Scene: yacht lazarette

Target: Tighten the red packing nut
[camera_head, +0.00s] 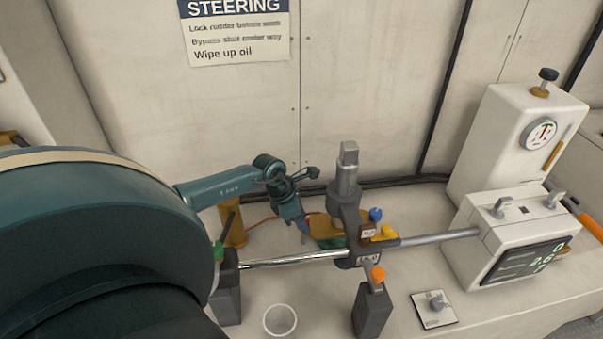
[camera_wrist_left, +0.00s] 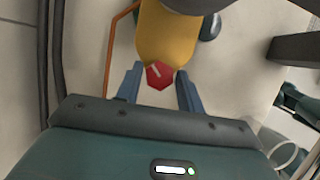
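The red packing nut (camera_wrist_left: 160,75) shows in the left wrist view at the end of a yellow cylinder body (camera_wrist_left: 166,35). My left gripper (camera_wrist_left: 159,80) has one blue finger on each side of the nut. A narrow gap seems to show on both sides, so the fingers look open around it; contact cannot be made out. In the head view my left gripper (camera_head: 303,224) points down behind the steel rod, beside the yellow body (camera_head: 325,229). The nut cannot be made out there. My right gripper is not in view.
A steel rod (camera_head: 290,259) crosses in front of the gripper to a grey tiller fitting (camera_head: 347,185). A white cup (camera_head: 280,320) stands near the front. A white display box (camera_head: 510,240) is at right. A sign (camera_head: 236,30) hangs on the back wall.

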